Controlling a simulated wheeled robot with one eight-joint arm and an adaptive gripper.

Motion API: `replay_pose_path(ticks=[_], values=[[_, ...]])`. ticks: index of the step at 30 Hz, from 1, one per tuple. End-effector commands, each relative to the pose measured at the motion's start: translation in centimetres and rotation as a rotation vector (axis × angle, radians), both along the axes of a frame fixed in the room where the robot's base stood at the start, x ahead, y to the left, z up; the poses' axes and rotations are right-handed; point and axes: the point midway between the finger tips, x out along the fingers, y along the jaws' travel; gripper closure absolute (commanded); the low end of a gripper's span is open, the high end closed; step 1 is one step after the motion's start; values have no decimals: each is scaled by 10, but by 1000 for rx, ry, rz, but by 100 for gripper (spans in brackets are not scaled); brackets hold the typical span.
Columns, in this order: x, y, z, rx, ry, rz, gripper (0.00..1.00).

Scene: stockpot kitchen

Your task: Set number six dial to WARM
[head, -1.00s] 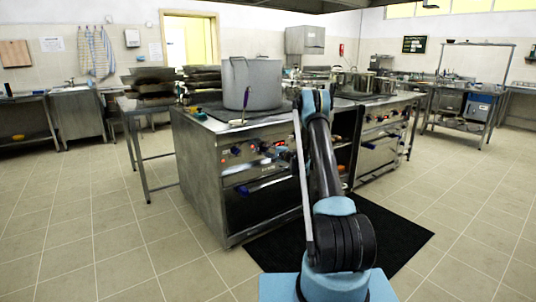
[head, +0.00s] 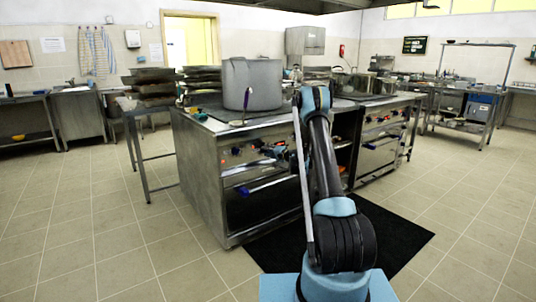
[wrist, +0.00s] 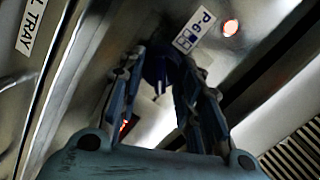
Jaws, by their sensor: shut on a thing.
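In the wrist view, a dark blue dial (wrist: 156,70) sits on the metal front panel beside a label reading P.6 (wrist: 193,31). A pale pointer line shows on the dial. My gripper (wrist: 160,60) has one finger on each side of the dial and is shut on it. The position marks around the dial are not readable, and the fingers hide part of it. In the head view, the stove (head: 213,180) stands ahead with a row of small knobs on its front; my arm partly covers that panel, so the gripped dial is hard to make out there.
A lit red lamp (wrist: 230,27) is near the label, and another small red light is behind the left finger. A large stockpot (head: 252,84) stands on the stove top. A black mat (head: 345,247) lies on the floor in front. Open tiled floor lies to the left.

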Motion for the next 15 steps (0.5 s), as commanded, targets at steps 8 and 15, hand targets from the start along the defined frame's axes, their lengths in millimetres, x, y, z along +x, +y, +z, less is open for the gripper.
replay_pose_path(ticks=[8,15], values=[[0,-1,-1,-3,0,-1,91],[0,0,-1,-1,1,0,47]])
